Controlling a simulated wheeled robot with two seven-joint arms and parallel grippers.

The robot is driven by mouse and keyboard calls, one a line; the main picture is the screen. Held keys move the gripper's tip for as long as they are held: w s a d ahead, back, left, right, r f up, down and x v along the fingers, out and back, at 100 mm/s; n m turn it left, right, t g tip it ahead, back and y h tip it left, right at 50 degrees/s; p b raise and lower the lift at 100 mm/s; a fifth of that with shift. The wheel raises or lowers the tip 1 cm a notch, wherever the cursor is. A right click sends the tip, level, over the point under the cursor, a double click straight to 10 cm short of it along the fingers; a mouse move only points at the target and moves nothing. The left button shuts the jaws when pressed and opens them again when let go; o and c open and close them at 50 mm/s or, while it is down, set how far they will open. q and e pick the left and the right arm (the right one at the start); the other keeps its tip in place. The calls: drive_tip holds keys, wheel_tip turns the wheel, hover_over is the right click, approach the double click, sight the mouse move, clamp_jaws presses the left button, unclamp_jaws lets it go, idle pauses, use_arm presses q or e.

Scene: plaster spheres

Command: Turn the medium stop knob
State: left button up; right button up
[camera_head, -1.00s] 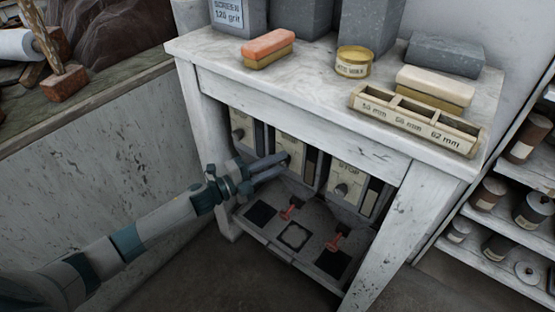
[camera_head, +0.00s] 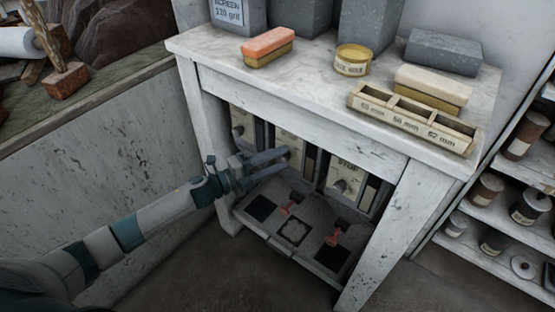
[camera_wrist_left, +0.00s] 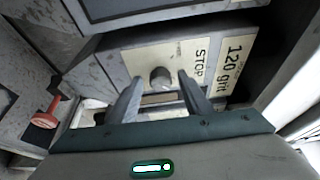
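Under the white bench (camera_head: 290,92) stand several cream stop panels, each with a round grey knob. The middle panel (camera_head: 290,143) is in front of my left gripper (camera_head: 286,160), whose fingers hide its knob in the head view. In the left wrist view this panel reads STOP and 120 grit, and its knob (camera_wrist_left: 160,77) shows between the two spread fingertips (camera_wrist_left: 159,78). The gripper is open; contact with the knob cannot be told. The right panel's knob (camera_head: 340,186) and the left panel's knob (camera_head: 238,131) stand clear. My right gripper is out of view.
The bench legs (camera_head: 390,235) flank the opening. On top are sanding blocks (camera_head: 268,47), a yellow tin (camera_head: 353,60) and a divided tray (camera_head: 415,118). Shelves with jars stand right.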

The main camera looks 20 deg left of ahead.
use_arm(q)
drive_tip(key=shift+a, duration=0.1)
drive_tip(key=shift+s+a, duration=0.4)
drive_tip(key=shift+s, duration=0.05)
drive_tip(key=b+v, duration=0.1)
drive_tip(key=v, duration=1.5)
drive_tip(key=shift+b, duration=0.35)
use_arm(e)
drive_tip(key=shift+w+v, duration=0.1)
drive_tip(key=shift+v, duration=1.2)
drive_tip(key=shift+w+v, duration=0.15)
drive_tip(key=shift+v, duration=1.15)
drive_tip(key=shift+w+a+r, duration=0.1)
